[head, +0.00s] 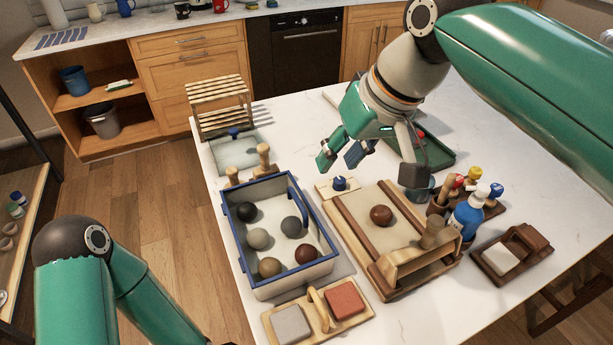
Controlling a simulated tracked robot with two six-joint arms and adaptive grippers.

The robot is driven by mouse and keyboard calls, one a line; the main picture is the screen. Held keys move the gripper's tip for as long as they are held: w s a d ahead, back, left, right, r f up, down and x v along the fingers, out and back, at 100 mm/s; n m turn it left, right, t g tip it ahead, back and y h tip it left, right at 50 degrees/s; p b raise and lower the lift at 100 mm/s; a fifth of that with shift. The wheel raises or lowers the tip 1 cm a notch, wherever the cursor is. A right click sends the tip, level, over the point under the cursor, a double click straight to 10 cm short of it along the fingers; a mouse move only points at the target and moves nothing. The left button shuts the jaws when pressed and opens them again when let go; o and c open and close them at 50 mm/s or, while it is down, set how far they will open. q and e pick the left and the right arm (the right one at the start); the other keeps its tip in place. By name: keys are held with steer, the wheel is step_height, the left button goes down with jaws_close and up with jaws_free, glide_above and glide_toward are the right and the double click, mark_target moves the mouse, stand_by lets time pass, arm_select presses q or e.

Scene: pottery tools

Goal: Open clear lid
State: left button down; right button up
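A clear, greyish flat panel (236,155) with a blue knob (233,132) lies at the back left of the white table and looks like the clear lid. In front of it stands a pale box with a blue rim (285,285), holding several clay balls. I see no clear cover on the box, though a transparent one would be hard to make out. My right gripper (371,163) is above the table, behind the wooden board and right of the panel. Its fingers are wide apart, and I see nothing gripped. My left arm shows at bottom left; its gripper is out of view.
A wooden slatted rack (218,103) stands behind the panel. A wooden board with a brown ball (381,215) is right of the box. A blue bottle (467,215) and a wooden frame (511,252) stand farther right. A tray with two blocks (318,312) lies in front.

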glide_toward(300, 202)
steer(key=x, duration=0.8)
steer(key=shift+f, duration=0.1)
steer(key=shift+s, duration=0.1)
jaws_close()
stand_by(0.3)
